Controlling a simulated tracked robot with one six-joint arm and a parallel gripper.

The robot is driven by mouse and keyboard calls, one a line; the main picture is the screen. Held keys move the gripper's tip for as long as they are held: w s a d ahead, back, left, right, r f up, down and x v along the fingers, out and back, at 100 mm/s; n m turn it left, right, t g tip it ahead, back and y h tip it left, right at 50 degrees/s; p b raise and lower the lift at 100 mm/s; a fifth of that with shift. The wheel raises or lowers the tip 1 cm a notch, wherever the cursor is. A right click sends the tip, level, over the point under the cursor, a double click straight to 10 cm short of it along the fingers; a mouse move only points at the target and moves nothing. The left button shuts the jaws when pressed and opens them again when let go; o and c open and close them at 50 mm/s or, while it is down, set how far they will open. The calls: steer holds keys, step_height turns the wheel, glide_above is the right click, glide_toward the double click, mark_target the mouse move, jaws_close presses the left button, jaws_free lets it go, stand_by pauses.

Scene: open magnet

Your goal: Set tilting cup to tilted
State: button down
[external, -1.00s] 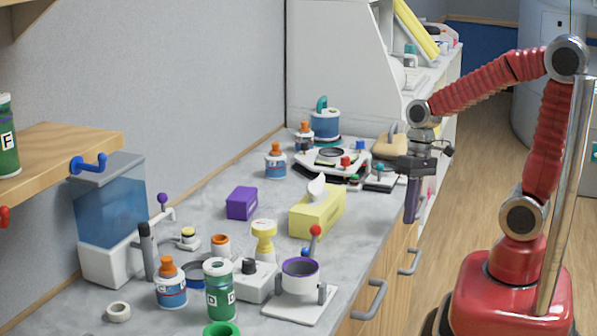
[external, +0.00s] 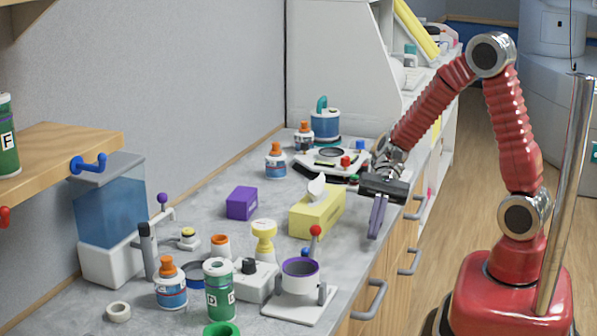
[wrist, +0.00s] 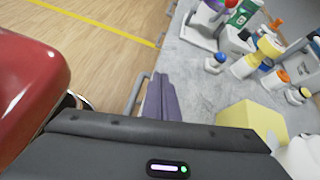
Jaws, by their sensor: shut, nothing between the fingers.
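My gripper (external: 375,233) has purple fingers pressed together, empty. It hangs near the counter's front edge, behind and to the right of the cup, clearly apart from it. In the wrist view, the fingers (wrist: 159,84) point along the counter edge.
A yellow tissue box (external: 317,212) stands just left of my gripper. A green bottle (external: 219,292), a yellow-topped piece (external: 264,240) and a white block with a black knob (external: 252,280) crowd the cup's left side. Drawer handles (external: 371,300) stick out below the edge.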

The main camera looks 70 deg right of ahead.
steer(key=w+a+r+m+t+y, duration=0.2)
steer(key=w+r+m+y, duration=0.1)
steer(key=w+r+m, duration=0.2)
steer(key=shift+w+r+t+y, duration=0.3)
steer(key=shift+w+r+y, duration=0.1)
steer(key=shift+r, duration=0.45)
steer(key=shift+a, duration=0.15)
glide_toward(315, 237)
step_height(315, 237, down, 3)
steer(key=a, duration=0.3)
steer(key=shift+w+a+r, duration=0.35)
steer(key=shift+w+r, duration=0.1)
steer(key=shift+r, duration=0.2)
steer(key=shift+a+r, duration=0.1)
steer(key=shift+r, duration=0.05)
